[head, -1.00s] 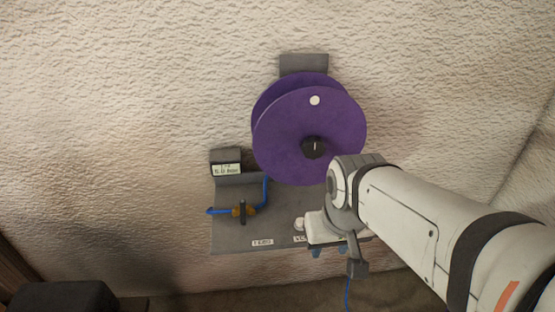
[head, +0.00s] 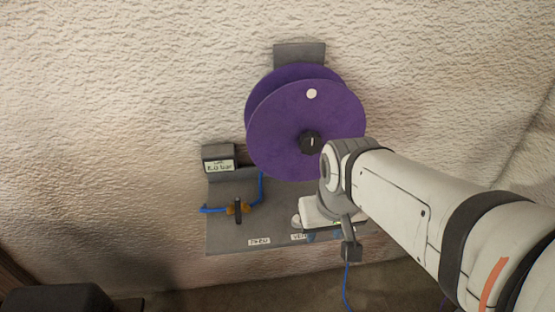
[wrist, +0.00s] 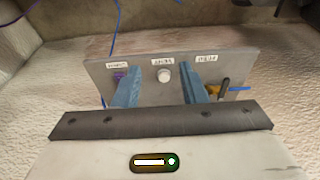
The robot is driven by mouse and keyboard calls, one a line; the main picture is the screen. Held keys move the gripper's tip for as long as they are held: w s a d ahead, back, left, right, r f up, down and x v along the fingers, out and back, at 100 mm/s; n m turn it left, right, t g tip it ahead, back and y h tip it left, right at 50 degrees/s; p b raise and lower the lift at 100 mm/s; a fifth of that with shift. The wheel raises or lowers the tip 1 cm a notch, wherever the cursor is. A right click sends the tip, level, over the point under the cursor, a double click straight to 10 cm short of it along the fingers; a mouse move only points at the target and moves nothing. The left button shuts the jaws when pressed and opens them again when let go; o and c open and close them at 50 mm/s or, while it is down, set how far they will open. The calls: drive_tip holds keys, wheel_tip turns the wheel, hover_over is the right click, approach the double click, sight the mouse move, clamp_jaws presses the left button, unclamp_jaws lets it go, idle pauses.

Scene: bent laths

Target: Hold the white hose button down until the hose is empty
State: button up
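The white button (wrist: 164,76) is a round knob on a grey panel (wrist: 145,55), beside the middle label in the wrist view. My gripper (wrist: 158,68) is open, and its two blue fingers stand apart, one to each side of the button in the picture. I cannot tell how far the fingertips are from the panel. In the head view my gripper's body and arm cover the panel's right part. A thin blue hose (head: 261,188) runs up from a valve towards the purple reel (head: 290,125). The hose on the reel is hidden.
The valve (head: 238,210) has an orange body and black handle, left on the panel. A small gauge (head: 219,164) shows a bar reading too blurred to read. The reel has a black hub knob (head: 309,142) and a white spot. The rough wall to the left is clear.

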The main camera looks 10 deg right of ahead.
clamp_jaws()
idle(1.6)
